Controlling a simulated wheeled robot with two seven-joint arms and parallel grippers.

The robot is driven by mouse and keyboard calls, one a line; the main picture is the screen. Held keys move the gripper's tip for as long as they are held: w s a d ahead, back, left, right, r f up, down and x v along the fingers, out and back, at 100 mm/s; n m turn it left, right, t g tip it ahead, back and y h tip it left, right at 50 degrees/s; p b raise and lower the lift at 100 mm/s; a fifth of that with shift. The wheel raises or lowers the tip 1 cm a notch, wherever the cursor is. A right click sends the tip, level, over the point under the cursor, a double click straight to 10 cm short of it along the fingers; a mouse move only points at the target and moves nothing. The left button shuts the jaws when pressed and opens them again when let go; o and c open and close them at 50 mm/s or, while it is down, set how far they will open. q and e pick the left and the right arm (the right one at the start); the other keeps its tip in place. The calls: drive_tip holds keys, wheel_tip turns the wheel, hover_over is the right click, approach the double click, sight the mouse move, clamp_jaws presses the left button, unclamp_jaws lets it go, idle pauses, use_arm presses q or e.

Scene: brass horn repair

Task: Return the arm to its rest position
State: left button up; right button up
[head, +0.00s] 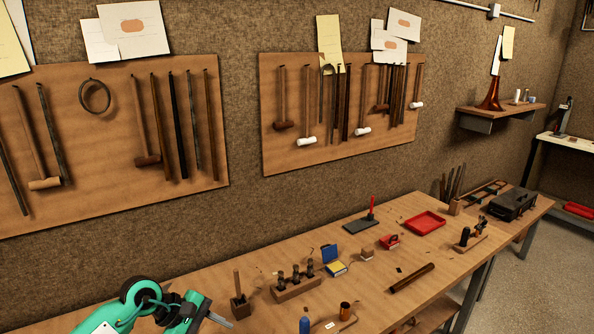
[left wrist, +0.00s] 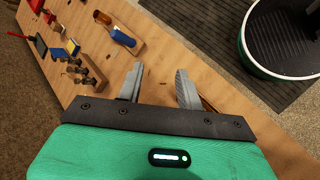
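My left gripper (head: 212,315) is at the lower left of the head view, above the near left part of the workbench (head: 262,265). In the left wrist view its two grey fingers (left wrist: 160,84) stand apart with only bare wood showing between them, so it is open and empty. The fingers look clear of every tool. My right gripper is in neither view.
Close to the left gripper are a block with an upright handle (head: 240,308), a wooden rack (head: 297,288) and a blue-handled tool (head: 304,325). A blue-and-yellow box (head: 334,263) and red tray (head: 426,223) lie farther along. A round bin (left wrist: 250,45) stands beyond the bench edge.

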use_arm(q)
drive_tip(key=s+d+r+n+t+h, duration=0.1)
drive_tip(key=d+r+n+t+h, duration=0.4)
drive_tip(key=n, duration=0.3)
drive_tip(key=s+d+r+n+t+h, duration=0.2)
drive_tip(key=d+r+n+t+h, duration=0.25)
drive_tip(key=r+n, duration=0.35)
drive_tip(key=w+a+f+n+t+y, duration=0.1)
drive_tip(key=a+n+t+y, duration=0.7)
drive_tip(key=n, duration=0.8)
drive_tip(key=s+a+f+n+g+y, duration=0.35)
drive_tip(key=f+n+y, duration=0.3)
drive_tip(key=n, duration=0.25)
drive_tip(key=s+a+f+n+g+y, duration=0.2)
drive_tip(key=s+a+f+n+y, duration=0.25)
drive_tip(key=f+n, duration=0.4)
drive_tip(key=s+d+f+n+g+h, duration=0.1)
drive_tip(key=s+f+n+g, duration=0.35)
drive_tip(key=s, duration=0.55)
drive_tip(key=s+d+f+n+g, duration=0.1)
drive_tip(key=s+f+n+g, duration=0.4)
drive_tip(key=s, duration=0.4)
wheel_tip(320, 180, down, 30)
drive_tip(key=g, duration=0.2)
drive_tip(key=s+a+f, duration=0.2)
drive_tip(key=s+f, duration=0.8)
drive_tip(key=s+a+f+g, duration=0.1)
drive_tip(key=s+a+f, duration=0.1)
drive_tip(key=s+f, duration=0.8)
drive_tip(key=shift+m, duration=0.3)
